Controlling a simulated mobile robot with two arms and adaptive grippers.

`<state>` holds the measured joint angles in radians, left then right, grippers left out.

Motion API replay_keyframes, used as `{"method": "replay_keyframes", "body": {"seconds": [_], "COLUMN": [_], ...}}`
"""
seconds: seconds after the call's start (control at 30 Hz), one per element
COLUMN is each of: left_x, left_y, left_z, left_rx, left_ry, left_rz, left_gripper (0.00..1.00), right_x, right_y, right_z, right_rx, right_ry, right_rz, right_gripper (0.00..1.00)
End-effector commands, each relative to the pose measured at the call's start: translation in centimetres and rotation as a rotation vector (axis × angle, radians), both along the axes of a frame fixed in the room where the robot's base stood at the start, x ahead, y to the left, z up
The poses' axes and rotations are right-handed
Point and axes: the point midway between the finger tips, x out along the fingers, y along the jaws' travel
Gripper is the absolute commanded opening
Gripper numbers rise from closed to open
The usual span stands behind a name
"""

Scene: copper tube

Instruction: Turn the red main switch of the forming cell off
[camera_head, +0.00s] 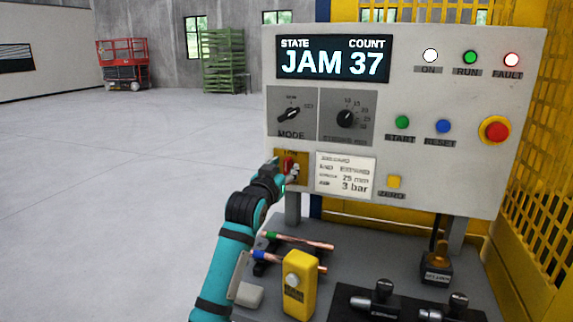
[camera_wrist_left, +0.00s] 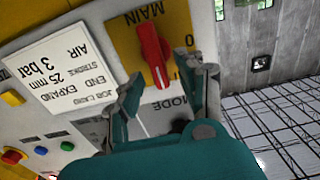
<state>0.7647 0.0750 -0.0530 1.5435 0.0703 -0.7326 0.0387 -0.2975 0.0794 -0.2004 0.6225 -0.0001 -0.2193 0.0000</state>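The red main switch (camera_head: 288,162) sits on a yellow plate (camera_head: 279,155) at the lower left of the grey control panel. In the left wrist view its red handle (camera_wrist_left: 152,55) shows close up on the yellow plate (camera_wrist_left: 125,42), beside the word MAIN and a 0. My left gripper (camera_head: 292,173) is at the switch and partly covers it. In the left wrist view my left gripper (camera_wrist_left: 160,76) is open, with one finger on each side of the handle's free end. Whether the fingers touch the handle I cannot tell. My right gripper is not in view.
The panel display (camera_head: 333,58) reads JAM 37. A mode knob (camera_head: 289,114) is above the switch; a label card (camera_head: 345,175) is right of it. A red emergency button (camera_head: 495,130) is far right. Copper tubes (camera_head: 300,242) and a yellow box (camera_head: 299,285) are below.

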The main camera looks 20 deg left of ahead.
Motion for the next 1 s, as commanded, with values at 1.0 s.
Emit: {"method": "replay_keyframes", "body": {"seconds": [1.0], "left_x": [2.1], "left_y": [-0.1], "left_z": [0.0], "left_rx": [-0.001], "left_ry": [0.001], "left_rz": [0.000], "left_gripper": [0.00], "right_x": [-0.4], "right_y": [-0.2], "right_z": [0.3], "right_rx": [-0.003], "right_ry": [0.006], "right_rz": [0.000], "right_gripper": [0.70]}}
